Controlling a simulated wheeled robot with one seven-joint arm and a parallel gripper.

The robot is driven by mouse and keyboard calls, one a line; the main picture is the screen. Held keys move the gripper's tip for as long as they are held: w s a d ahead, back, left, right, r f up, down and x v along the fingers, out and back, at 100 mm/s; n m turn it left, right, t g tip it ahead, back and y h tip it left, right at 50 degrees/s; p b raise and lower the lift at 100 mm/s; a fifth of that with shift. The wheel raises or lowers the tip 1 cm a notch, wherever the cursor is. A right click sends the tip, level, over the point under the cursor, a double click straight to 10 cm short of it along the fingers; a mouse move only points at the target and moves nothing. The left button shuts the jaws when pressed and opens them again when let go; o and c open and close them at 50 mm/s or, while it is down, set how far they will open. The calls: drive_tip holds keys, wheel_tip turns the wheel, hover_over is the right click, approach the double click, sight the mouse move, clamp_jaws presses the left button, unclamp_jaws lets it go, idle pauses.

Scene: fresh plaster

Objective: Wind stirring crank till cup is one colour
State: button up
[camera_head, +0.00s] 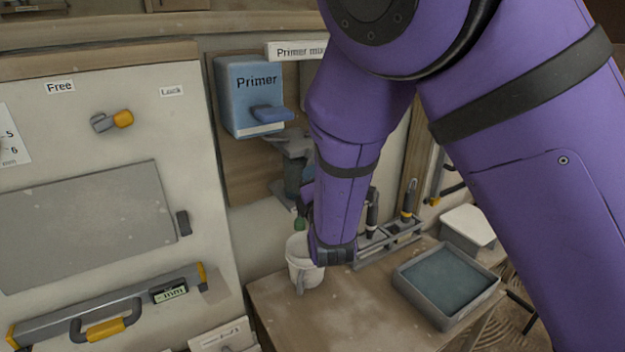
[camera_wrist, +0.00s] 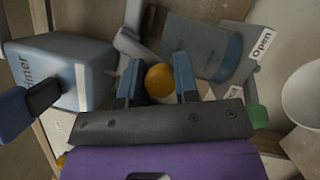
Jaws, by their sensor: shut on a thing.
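My gripper (camera_wrist: 158,78) is shut on a yellow ball knob (camera_wrist: 160,82), with one blue-tipped finger on each side of it. The knob appears to be the crank's handle; the crank arm behind it is hard to make out. In the head view my purple arm hides the gripper and knob. A white cup (camera_head: 301,268) stands on the bench below the dispenser, left of my wrist. It also shows cut off at the right edge of the wrist view (camera_wrist: 303,98). The colour of its contents cannot be told.
A blue Primer box (camera_head: 250,95) hangs on the wall panel, close by my gripper. A green part (camera_head: 299,224) sits just above the cup. A grey tray (camera_head: 412,303) and a tool rack (camera_head: 385,243) stand on the bench (camera_head: 340,310). An Open label (camera_wrist: 262,43) shows beyond the knob.

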drive_tip(key=shift+w+r, duration=0.1)
drive_tip(key=shift+r, duration=0.05)
drive_tip(key=o, duration=0.9)
drive_tip(key=v, duration=1)
drive_tip(key=shift+s+d+f, duration=0.2)
drive_tip(key=shift+s, duration=0.15)
